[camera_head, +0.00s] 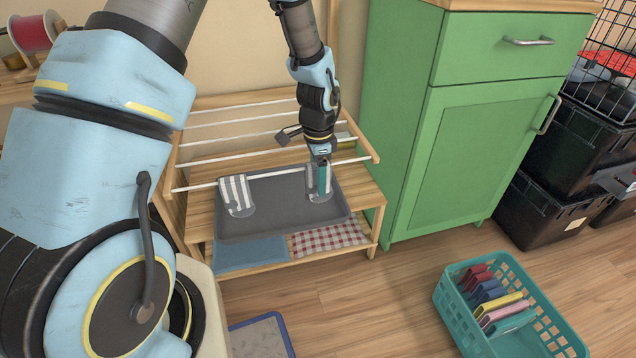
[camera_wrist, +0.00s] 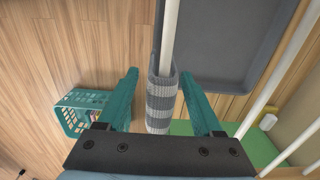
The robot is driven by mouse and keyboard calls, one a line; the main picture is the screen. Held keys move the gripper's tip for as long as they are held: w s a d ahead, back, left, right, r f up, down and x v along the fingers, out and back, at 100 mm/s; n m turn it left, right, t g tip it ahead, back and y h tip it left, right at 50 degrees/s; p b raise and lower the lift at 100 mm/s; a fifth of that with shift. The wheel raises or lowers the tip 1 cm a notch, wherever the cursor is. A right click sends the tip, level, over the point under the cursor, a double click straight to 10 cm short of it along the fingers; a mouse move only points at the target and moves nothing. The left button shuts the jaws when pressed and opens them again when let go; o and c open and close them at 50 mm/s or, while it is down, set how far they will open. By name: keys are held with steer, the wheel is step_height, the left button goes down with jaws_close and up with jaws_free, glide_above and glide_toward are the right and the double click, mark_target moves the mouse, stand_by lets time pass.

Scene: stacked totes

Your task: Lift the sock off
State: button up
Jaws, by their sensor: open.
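Two grey-and-white striped socks hang over the front white rod (camera_head: 270,178) of a wooden drying rack. The left sock (camera_head: 236,192) hangs free. My gripper (camera_head: 322,186) is at the right sock (camera_head: 311,182), partly hiding it. In the wrist view this sock (camera_wrist: 160,100) is draped over the end part of the rod (camera_wrist: 170,35). My open gripper (camera_wrist: 159,76) has one teal finger on each side of it, with a visible gap on both sides.
A grey tray (camera_head: 275,232) lies below the rod, with a blue cloth (camera_head: 250,254) and a red checked cloth (camera_head: 328,238) on the shelf beneath. A green cabinet (camera_head: 470,150) stands close right. A teal basket (camera_head: 448,296) of folded items stands on the floor.

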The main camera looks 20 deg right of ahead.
jaws_close()
stand_by(0.4)
steer(key=shift+r, duration=0.15)
